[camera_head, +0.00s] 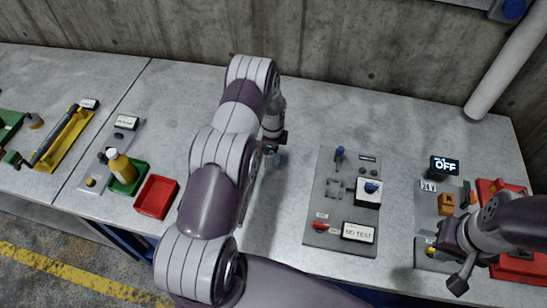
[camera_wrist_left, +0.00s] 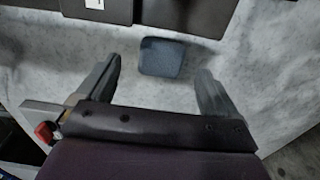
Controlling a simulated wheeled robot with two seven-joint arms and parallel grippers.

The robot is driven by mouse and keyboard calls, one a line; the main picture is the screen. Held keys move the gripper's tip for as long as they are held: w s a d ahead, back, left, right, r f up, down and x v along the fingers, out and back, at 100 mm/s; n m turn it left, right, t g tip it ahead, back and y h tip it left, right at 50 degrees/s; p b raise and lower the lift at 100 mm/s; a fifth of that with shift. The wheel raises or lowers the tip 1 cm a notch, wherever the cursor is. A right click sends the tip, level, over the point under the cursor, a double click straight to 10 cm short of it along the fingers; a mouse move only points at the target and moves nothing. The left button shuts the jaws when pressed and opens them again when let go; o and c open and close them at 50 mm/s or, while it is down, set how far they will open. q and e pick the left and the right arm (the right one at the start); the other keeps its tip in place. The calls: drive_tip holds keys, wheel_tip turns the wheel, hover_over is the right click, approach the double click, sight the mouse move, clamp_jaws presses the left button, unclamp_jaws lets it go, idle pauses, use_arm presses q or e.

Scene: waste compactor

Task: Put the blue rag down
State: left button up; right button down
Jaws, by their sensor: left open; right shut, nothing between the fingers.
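The blue rag (camera_wrist_left: 162,57), a small folded dark blue square, lies on the grey worktop in the left wrist view. My left gripper (camera_wrist_left: 159,76) is open, with one finger on each side of the rag and a visible gap to both. In the head view my left gripper (camera_head: 271,146) is low over the middle of the worktop, partly hidden by its own arm. My right gripper (camera_head: 455,262) is shut and empty at the front right, by the grey panel with the orange block.
A grey switch panel (camera_head: 327,193) marked "NO TEST" lies right of my left gripper. A red tray (camera_head: 157,197) and a green tray with a yellow bottle (camera_head: 121,167) stand left. A display (camera_head: 444,166) reads "OFF". The worktop (camera_head: 200,90) is clear behind my left arm.

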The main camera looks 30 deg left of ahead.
use_arm(q)
wheel_tip(320, 180, down, 3)
drive_tip(key=shift+w+d+f+p, duration=0.15)
drive_tip(key=shift+p, duration=0.4)
drive_tip(key=shift+f, duration=0.15)
drive_tip(key=c, duration=1.2)
use_arm(e)
drive_tip(key=shift+r, duration=0.95)
use_arm(q)
drive_tip(key=shift+c, duration=0.2)
